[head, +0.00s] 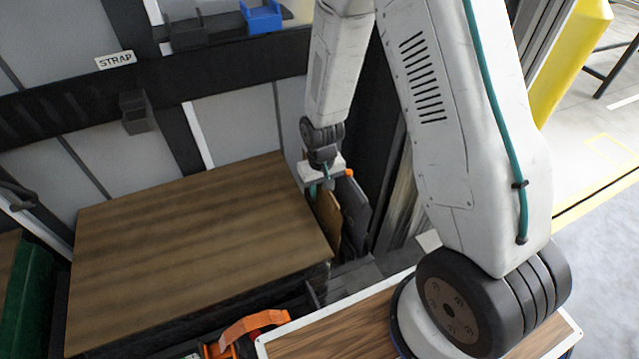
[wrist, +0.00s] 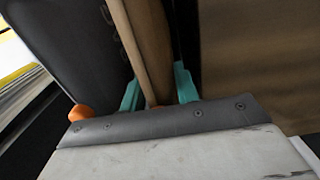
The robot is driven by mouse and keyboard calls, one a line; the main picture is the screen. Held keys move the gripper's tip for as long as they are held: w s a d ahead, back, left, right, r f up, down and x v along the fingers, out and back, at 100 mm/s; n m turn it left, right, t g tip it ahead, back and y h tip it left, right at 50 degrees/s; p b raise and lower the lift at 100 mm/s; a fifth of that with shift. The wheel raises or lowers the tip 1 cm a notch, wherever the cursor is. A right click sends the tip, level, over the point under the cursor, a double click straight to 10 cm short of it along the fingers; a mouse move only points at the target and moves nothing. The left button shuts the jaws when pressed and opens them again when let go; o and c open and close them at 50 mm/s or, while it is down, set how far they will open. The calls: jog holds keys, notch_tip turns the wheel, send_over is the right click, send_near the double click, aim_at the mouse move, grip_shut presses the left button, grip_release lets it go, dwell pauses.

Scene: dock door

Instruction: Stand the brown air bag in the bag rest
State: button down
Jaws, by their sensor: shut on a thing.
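The brown air bag (head: 328,220) is a thin upright panel right of the large wooden-topped block in the head view. My gripper (head: 321,187) is at its top edge. In the wrist view, the teal fingers of my gripper (wrist: 158,90) are closed on either side of the brown bag (wrist: 152,40). A dark grey bag (head: 354,205) with an orange valve stands close beside it, and it also shows in the wrist view (wrist: 75,45). The bag rest is not clearly made out; the bags' lower ends are partly hidden.
The wooden-topped block (head: 190,250) stands left of the bags. A dark wall post and the door edge are close on the right. An orange tool (head: 248,330) lies in front, beside a wood-topped surface (head: 330,325). A blue holder (head: 262,16) is on the wall rail.

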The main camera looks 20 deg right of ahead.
aim_at(330, 192)
jog(key=shift+f, duration=0.7)
dwell(0.4)
jog(key=c, duration=1)
grip_release()
jog(key=shift+o, duration=0.2)
notch_tip(330, 192, up, 8)
jog(key=shift+f, duration=0.1)
jog(key=shift+g, duration=0.9)
jog(key=s, duration=0.4)
jog(key=shift+d+r, duration=0.1)
jog(key=shift+r, duration=0.3)
jog(key=s+d+r+t, duration=0.1)
jog(key=s+r, duration=0.9)
jog(key=r, duration=0.4)
jog(key=s+d+r+t, duration=0.1)
jog(key=s+r, duration=0.9)
jog(key=r, duration=0.4)
jog(key=shift+d+r+t, duration=0.35)
jog(key=shift+r+t, duration=0.05)
